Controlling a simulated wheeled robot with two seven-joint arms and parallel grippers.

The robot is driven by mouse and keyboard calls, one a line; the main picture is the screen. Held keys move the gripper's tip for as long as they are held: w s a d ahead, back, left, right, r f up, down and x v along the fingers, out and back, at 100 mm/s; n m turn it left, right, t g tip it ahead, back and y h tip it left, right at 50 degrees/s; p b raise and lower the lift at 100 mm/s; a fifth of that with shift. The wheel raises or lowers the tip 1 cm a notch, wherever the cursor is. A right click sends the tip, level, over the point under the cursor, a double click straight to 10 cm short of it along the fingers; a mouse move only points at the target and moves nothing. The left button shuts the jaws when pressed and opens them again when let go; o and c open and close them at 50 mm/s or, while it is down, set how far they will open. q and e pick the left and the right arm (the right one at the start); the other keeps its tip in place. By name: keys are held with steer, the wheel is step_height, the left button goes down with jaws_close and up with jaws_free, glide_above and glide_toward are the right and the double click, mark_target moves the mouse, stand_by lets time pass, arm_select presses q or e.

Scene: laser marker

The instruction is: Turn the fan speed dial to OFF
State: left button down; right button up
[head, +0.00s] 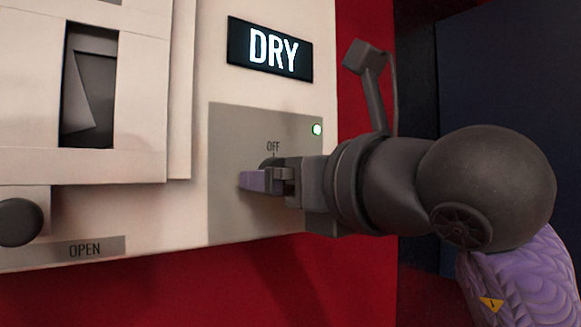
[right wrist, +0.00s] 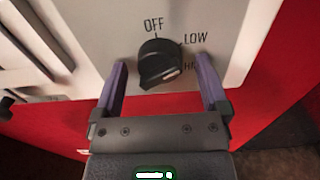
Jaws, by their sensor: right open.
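The fan speed dial (right wrist: 157,58) is a black knob on a grey panel, with OFF above it, LOW to its upper right and a partly hidden label starting with H at its right. A pale mark on the knob faces lower right, on the side of the H label. My right gripper (right wrist: 161,79) is open, with one purple finger on each side of the knob; contact cannot be told. In the head view my right gripper (head: 268,178) is at the panel below OFF and hides most of the dial (head: 270,162). My left gripper is not in view.
A lit DRY display (head: 270,49) and a green lamp (head: 317,129) sit above the dial. To the left are a recessed rocker switch (head: 90,92), a dark round knob (head: 19,222) and an OPEN label (head: 84,249). A red surface (head: 200,290) lies below the panel.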

steer(key=c, duration=1.3)
steer(key=shift+o, duration=0.2)
steer(key=shift+n, duration=0.3)
steer(key=shift+f+n+b, duration=0.1)
steer(key=shift+n+b, duration=0.75)
steer(key=shift+n, duration=0.05)
steer(key=n+b, duration=0.1)
steer(key=n, duration=0.1)
steer(key=shift+d+n, duration=0.1)
steer(key=shift+n, duration=0.2)
steer(key=n+b, duration=0.1)
steer(key=n, duration=0.2)
steer(key=shift+n, duration=0.3)
steer(key=shift+n+b, duration=0.3)
steer(key=shift+n, duration=1.5)
